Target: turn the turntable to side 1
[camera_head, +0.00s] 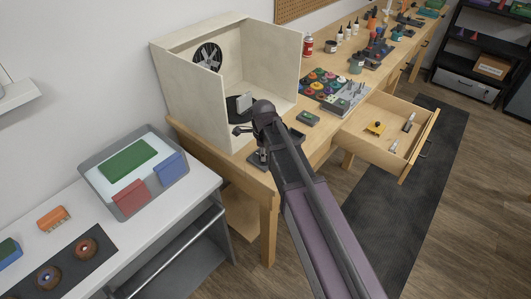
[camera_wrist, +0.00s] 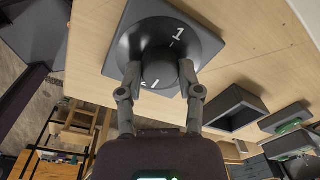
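A dark round dial (camera_wrist: 135,42) on a square base lies on the wooden bench in the wrist view. It bears a white "1" and tick at its upper right; another white mark below the knob is partly hidden. My gripper (camera_wrist: 160,74) has its fingers on either side of the dial's central knob (camera_wrist: 160,68); whether they touch it I cannot tell. In the camera_head view my gripper (camera_head: 252,142) is over the bench's near edge, largely hidden by my arm. A dark turntable disc (camera_head: 234,110) with a small grey block (camera_head: 244,99) sits inside the pale booth (camera_head: 187,105).
An open dark tray (camera_wrist: 238,108) stands right of the dial. Paint pots (camera_head: 320,82) and bottles stand further along the bench. A drawer (camera_head: 390,152) is pulled out at right. A white table (camera_head: 170,215) with a tray of coloured blocks stands at left.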

